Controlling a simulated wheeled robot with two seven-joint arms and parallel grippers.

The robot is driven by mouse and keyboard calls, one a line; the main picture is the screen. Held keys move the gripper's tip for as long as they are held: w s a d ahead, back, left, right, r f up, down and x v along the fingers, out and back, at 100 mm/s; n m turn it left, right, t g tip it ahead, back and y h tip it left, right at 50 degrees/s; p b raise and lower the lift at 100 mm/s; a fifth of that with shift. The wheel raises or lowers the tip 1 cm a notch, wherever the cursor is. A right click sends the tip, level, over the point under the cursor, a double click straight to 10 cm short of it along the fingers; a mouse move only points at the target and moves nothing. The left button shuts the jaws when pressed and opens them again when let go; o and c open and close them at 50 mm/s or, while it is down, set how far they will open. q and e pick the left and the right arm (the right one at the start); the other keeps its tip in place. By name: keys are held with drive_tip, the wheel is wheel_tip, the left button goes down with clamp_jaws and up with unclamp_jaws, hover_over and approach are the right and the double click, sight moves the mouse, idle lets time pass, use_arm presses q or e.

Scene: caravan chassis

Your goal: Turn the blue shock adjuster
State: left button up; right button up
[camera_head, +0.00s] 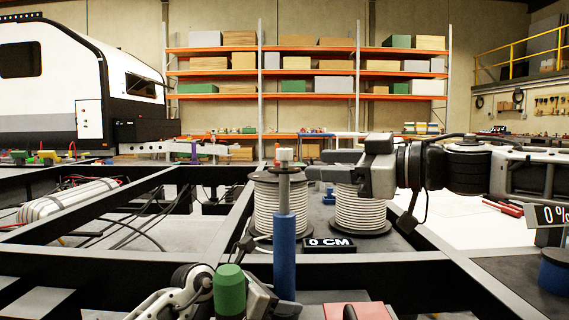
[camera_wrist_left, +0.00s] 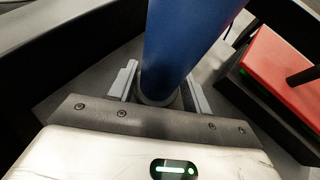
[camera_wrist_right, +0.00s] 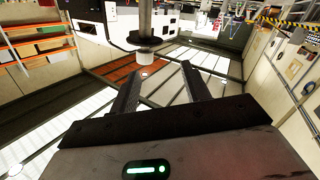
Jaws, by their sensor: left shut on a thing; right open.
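The blue shock adjuster (camera_head: 285,255) stands upright in the middle of the head view, a blue cylinder with a thin grey rod and a white tip (camera_head: 284,154) on top. In the left wrist view my left gripper (camera_wrist_left: 162,88) is shut on the lower part of the blue cylinder (camera_wrist_left: 185,40), one finger on each side. My right gripper (camera_head: 322,165) is open just right of the rod's top. In the right wrist view the white tip (camera_wrist_right: 147,56) is just beyond the open fingers (camera_wrist_right: 165,72), apart from them. A "0 CM" sign (camera_head: 329,244) stands beside the cylinder.
Two spools of white cable (camera_head: 360,208) stand behind the adjuster. Black chassis beams (camera_head: 120,258) surround it. A green cylinder (camera_head: 229,291) and a red block (camera_head: 357,312) are close in front. A "0 %" sign (camera_head: 548,215) is at the right.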

sight(291, 154)
drive_tip(key=w+a+m, duration=0.1)
drive_tip(key=w+a, duration=0.1)
drive_tip(key=w+a+m, duration=0.1)
drive_tip(key=w+a, duration=0.2)
drive_tip(key=w+a+r+m+t, duration=0.1)
drive_tip(key=w+a+m, duration=0.1)
drive_tip(key=shift+w+a, duration=0.15)
drive_tip(key=shift+w, duration=0.05)
idle(0.3)
drive_tip(key=c, duration=1)
